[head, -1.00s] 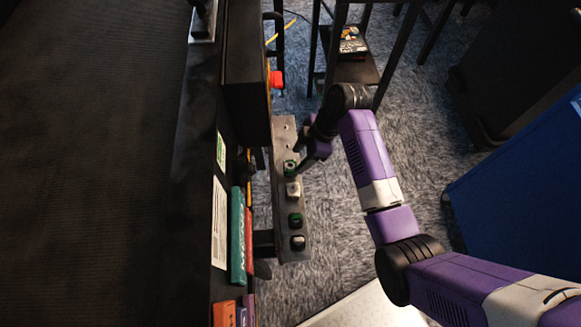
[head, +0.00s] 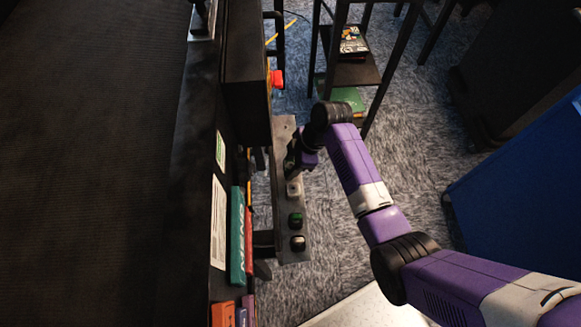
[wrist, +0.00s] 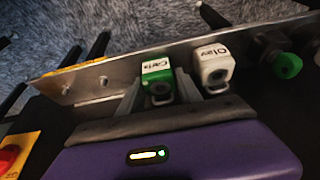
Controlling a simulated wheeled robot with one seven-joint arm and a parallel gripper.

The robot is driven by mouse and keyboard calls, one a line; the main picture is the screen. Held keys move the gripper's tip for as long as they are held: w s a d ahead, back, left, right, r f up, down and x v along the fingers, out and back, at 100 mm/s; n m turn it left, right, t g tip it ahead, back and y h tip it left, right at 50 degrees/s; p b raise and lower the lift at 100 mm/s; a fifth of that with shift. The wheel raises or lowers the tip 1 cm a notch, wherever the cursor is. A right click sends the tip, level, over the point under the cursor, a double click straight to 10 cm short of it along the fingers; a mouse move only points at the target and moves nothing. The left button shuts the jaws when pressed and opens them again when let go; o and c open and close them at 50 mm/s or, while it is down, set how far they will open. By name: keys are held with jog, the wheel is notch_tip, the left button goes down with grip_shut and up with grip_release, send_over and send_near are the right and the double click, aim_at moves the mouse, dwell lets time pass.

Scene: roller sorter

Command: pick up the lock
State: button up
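Several small locks hang in a row on a metal rail (head: 286,130). A green-faced lock with a name label (wrist: 157,78) is between the two fingers of my gripper (wrist: 160,82) in the wrist view. The fingers are apart on either side of it, with a small gap at the right; contact on the left cannot be told. A white labelled lock (wrist: 214,66) is just right of the right finger; it also shows in the head view (head: 294,188). In the head view my gripper (head: 296,164) is over the rail and hides the green-faced lock.
A dark lock with a green front (head: 295,219) and a dark lock with a pale top (head: 297,243) are nearer on the rail. A red button (head: 276,78) is on the machine beyond. Books (head: 238,235) stand left of the rail. Carpet is open to the right.

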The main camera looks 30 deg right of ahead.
grip_shut()
jog(key=shift+r, duration=0.2)
notch_tip(320, 180, up, 24)
jog(key=p, duration=0.6)
jog(key=shift+p, duration=0.4)
